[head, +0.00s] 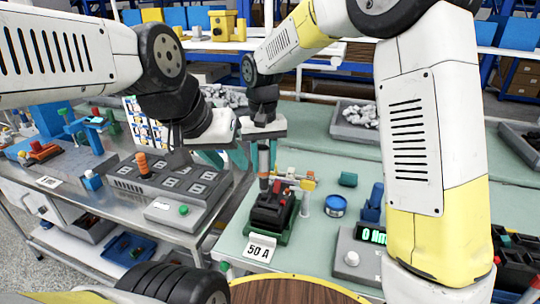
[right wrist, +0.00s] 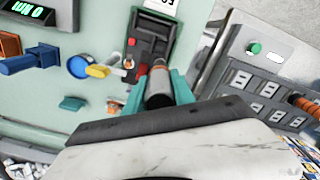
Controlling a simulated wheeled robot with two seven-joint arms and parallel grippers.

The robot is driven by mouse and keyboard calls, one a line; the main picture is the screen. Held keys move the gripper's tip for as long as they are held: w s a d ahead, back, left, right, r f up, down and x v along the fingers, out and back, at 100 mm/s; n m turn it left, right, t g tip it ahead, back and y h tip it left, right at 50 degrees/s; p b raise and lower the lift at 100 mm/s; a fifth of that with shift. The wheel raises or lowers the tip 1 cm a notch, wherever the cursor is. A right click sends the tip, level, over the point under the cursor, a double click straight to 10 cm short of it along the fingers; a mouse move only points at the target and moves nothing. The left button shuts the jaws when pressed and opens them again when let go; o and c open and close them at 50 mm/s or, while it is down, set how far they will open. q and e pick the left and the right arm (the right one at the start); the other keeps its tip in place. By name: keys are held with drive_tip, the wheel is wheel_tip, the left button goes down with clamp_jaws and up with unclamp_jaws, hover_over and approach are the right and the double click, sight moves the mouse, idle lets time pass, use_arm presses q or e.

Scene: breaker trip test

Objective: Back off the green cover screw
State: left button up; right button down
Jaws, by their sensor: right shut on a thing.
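My right gripper (head: 263,150) is shut on an upright dark cylindrical tool (head: 263,165). In the right wrist view its teal fingers (right wrist: 155,97) sit either side of the tool (right wrist: 158,86). The breaker sits on a green base (head: 285,236). I cannot make out the green cover screw; the tool and gripper cover that area. My left gripper (head: 222,157) is left of the right one; its finger opening is unclear.
A "50 A" card (head: 259,248) lies before the breaker. A grey switch panel (head: 165,185) lies on the left bench.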

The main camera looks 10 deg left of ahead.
sight(263, 148)
drive_tip(key=shift+f, duration=0.65)
idle(1.2)
drive_tip(key=shift+r, duration=0.25)
idle(0.6)
drive_tip(key=shift+r, duration=2.95)
